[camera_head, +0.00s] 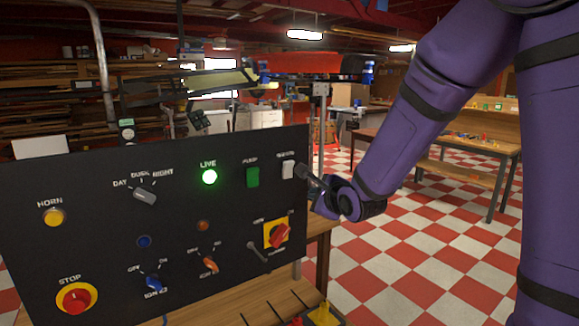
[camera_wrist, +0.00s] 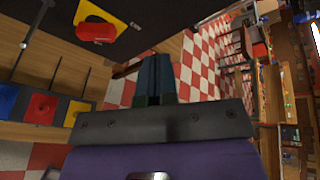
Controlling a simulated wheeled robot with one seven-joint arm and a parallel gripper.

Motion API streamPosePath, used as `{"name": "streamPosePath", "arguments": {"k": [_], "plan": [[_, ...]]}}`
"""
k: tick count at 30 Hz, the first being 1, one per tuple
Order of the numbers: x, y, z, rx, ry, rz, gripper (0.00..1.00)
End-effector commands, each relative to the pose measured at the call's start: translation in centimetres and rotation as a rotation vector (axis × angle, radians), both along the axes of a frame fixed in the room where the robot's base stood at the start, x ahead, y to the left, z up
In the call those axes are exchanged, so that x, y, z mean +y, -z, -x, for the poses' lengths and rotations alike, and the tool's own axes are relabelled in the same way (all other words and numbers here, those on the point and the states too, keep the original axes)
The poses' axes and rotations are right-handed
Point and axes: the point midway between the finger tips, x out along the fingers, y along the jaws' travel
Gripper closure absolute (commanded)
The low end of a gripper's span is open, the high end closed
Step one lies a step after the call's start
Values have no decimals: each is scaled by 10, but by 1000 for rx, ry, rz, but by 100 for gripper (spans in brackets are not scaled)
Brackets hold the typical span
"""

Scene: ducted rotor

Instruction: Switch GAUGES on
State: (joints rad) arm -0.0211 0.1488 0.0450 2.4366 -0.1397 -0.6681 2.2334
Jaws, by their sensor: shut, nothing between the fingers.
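A black control panel (camera_head: 110,215) stands on a workbench. I cannot tell which way the rocker is pressed. My gripper (camera_head: 302,170) is shut and empty, its tips just right of the white rocker; I cannot tell whether they touch the panel. In the wrist view my gripper's closed dark fingers (camera_wrist: 160,60) point past the panel's edge, and the white rocker does not show.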

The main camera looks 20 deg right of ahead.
Motion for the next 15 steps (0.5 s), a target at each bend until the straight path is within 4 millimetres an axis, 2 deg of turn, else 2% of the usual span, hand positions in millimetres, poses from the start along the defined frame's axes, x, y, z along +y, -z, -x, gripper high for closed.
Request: {"name": "streamPosePath", "arguments": {"k": [15], "plan": [[17,-25,-52,0,0,1,100]]}}
